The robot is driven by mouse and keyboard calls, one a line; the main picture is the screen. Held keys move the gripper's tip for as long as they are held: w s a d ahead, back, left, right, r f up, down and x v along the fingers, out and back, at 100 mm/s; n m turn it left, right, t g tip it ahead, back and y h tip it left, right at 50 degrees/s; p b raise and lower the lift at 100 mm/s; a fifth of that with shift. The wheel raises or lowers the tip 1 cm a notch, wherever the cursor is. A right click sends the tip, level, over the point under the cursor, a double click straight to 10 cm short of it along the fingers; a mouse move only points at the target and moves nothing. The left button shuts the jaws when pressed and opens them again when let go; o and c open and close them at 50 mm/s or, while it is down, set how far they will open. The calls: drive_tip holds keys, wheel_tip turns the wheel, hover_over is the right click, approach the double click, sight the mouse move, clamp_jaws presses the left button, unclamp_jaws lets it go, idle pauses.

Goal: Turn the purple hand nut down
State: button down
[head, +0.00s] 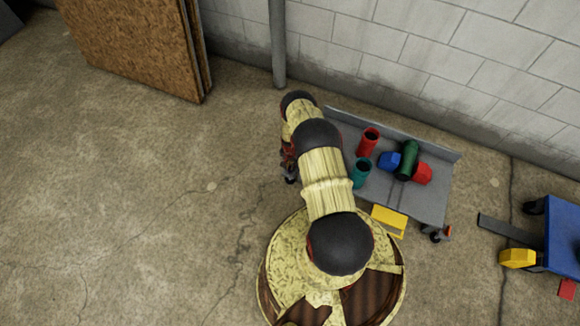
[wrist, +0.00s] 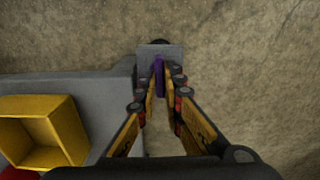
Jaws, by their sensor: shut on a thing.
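The purple hand nut (wrist: 158,76) shows in the wrist view as a narrow upright strip between my fingertips, in front of a grey bracket (wrist: 150,52). My gripper (wrist: 161,90) is shut on the nut, with one yellow and black finger on each side. A dark round part shows just beyond the bracket's top edge. The fingers hide much of the nut, and its thread cannot be made out. In the head view my gripper (head: 289,165) is mostly hidden behind my arm, at the left end of a grey bench, and the nut does not show.
The grey bench (head: 427,203) carries a red cup (head: 368,142), a teal cup (head: 361,173), a green cylinder (head: 407,160), and blue and red pieces. A yellow bin (head: 389,221) is at its front edge. A blue cart (head: 563,235) stands right. Floor left is clear.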

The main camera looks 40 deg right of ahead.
drive_tip(key=shift+m, duration=0.3)
drive_tip(key=c, duration=2)
unclamp_jaws()
drive_tip(key=shift+o, duration=0.4)
wheel_tip(320, 180, up, 12)
